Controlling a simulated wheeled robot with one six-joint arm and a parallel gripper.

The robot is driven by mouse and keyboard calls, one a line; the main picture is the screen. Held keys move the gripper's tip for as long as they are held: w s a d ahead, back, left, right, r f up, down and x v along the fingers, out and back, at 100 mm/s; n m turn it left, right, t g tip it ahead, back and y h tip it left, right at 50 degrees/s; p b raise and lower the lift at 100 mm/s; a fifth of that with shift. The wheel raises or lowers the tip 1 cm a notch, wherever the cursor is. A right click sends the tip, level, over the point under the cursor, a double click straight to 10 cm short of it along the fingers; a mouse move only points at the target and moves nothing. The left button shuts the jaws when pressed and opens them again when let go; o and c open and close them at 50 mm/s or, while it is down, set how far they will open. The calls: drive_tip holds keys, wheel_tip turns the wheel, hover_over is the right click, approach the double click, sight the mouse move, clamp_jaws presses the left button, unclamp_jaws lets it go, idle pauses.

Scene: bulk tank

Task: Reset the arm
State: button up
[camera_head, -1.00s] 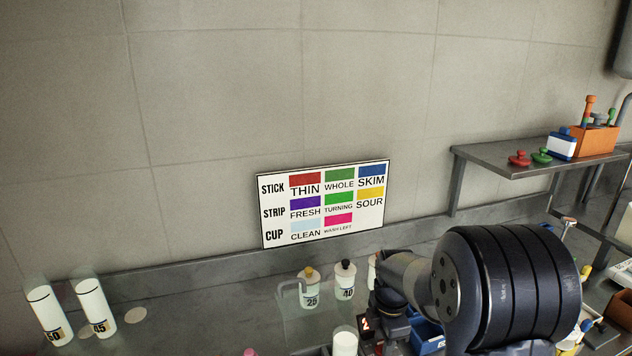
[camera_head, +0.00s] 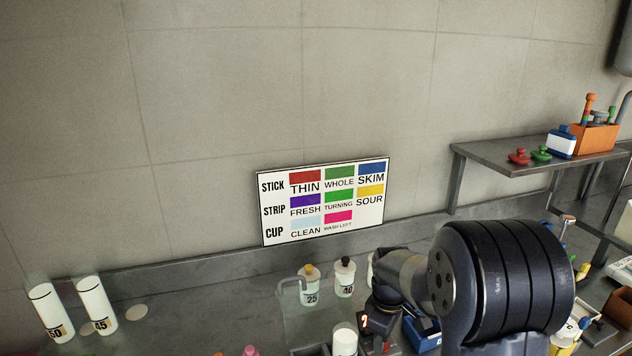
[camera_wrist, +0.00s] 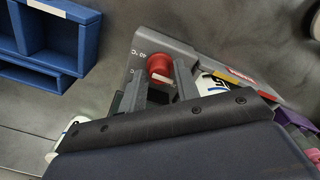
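My gripper (camera_wrist: 160,78) shows in the wrist view with its two grey fingers apart and nothing seen between them. Beyond the fingers is a red knob (camera_wrist: 158,67) on a grey device marked 40 °C (camera_wrist: 143,45). I cannot tell whether the fingers touch that device. In the head view my dark arm reaches over the bench at the lower right, and the gripper's fingertips are hidden or too small to make out. A small red lit digit (camera_head: 364,321) shows beside the arm.
Bottles marked 25 (camera_head: 310,287) and 40 (camera_head: 344,280) stand near the wall. White cylinders (camera_head: 95,305) stand at far left. A colour chart (camera_head: 322,203) is on the wall. A shelf (camera_head: 500,157) carries an orange box (camera_head: 594,138). A blue tray (camera_wrist: 75,45) is near the gripper.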

drive_tip(key=m, duration=1.2)
drive_tip(key=shift+p, duration=0.4)
idle(0.3)
